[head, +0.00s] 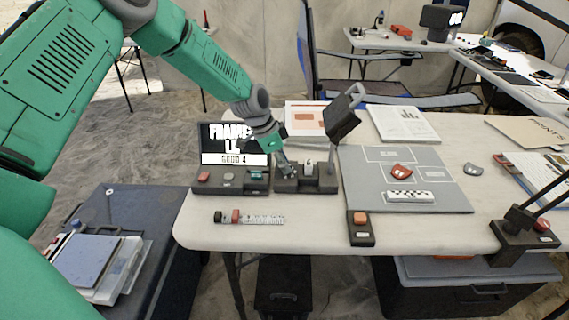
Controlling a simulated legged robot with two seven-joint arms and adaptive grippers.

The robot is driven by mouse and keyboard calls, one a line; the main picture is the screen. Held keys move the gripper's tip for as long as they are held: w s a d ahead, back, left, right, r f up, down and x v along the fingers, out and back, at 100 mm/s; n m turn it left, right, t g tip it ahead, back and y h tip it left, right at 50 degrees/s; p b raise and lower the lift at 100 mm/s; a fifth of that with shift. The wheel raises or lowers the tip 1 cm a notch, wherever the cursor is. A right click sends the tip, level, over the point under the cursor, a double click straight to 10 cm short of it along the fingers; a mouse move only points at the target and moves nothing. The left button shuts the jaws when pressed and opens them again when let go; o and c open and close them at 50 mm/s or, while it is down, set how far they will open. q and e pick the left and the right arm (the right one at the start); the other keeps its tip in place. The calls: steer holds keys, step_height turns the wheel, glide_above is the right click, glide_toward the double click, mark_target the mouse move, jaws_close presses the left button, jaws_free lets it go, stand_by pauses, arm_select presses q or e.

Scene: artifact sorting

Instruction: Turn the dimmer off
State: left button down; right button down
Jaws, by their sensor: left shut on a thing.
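A dark lamp base (318,184) stands on the white table, with a tilted dark lamp head (342,115) above it and a small pale upright part on its middle. My left gripper (286,169) reaches down from the upper left to the left part of this base. It is shut on a small part there, which looks like the dimmer knob. The fingers mostly hide that part, so its setting cannot be read. My right gripper is not in view.
A screen with a button panel (230,180) stands just left of the lamp base. A grey board (360,180) with a red piece and a checkered strip lies to the right. A red-button box (361,229) and a scale bar (262,219) lie in front. The table's front edge is near.

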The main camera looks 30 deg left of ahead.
arm_select(q)
steer(key=n+p, duration=0.2)
steer(key=n+y+p, duration=0.1)
steer(key=n+p, duration=0.1)
steer(key=shift+s+r+t+y, duration=0.15)
steer(key=shift+t+y, duration=0.15)
steer(key=shift+t, duration=0.1)
steer(key=n+y+p, duration=0.1)
steer(key=n, duration=0.2)
steer(key=n+y+p, duration=0.1)
steer(key=n+p, duration=0.1)
steer(key=shift+d+n, duration=0.2)
steer(key=shift+n, duration=0.2)
steer(key=n+y+p, duration=0.1)
steer(key=n, duration=0.2)
steer(key=shift+d+p, duration=0.15)
steer(key=shift+p, duration=0.15)
steer(key=shift+n+y, duration=0.5)
steer(key=shift+n, duration=0.6)
steer(key=shift+d+f+n+g+y, duration=0.1)
steer(key=shift+n+g+y, duration=0.1)
steer(key=shift+n, duration=0.5)
steer(key=shift+d+f+n+g+y, duration=0.1)
steer(key=shift+n+g+y, duration=0.1)
steer(key=shift+n, duration=0.5)
steer(key=c, duration=1.3)
jaws_free()
